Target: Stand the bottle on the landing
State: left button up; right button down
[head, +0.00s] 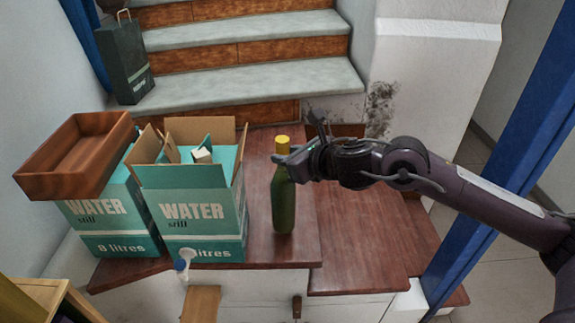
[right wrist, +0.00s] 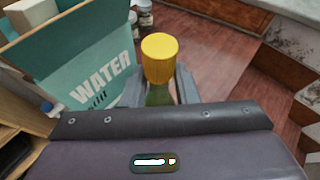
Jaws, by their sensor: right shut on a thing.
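A green bottle with a yellow cap (head: 284,210) is upright at the left part of the dark red wooden landing (head: 262,250), just right of the open water box. Its base is at or very close to the boards; I cannot tell if it touches. My right gripper (head: 287,160) reaches in from the right and is shut on the bottle's neck below the cap. In the right wrist view the yellow cap (right wrist: 159,57) stands up between the fingers (right wrist: 160,90). My left gripper is not in view.
Two teal water boxes (head: 188,232) stand left of the bottle, one open, one bearing a brown wooden tray (head: 65,183). Grey-topped steps (head: 250,88) rise behind, with a dark paper bag (head: 124,65). Small jars (right wrist: 144,18) show beyond the bottle. The landing's right part (head: 365,240) is clear.

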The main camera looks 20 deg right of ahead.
aim_at(283, 188)
notch_tip(283, 188, down, 2)
jog(key=shift+f, duration=0.25)
jog(key=shift+f, duration=0.1)
jog(key=c, duration=1.5)
grip_release()
jog(key=shift+f, duration=0.2)
jog(key=shift+c, duration=0.2)
jog(key=o, duration=0.4)
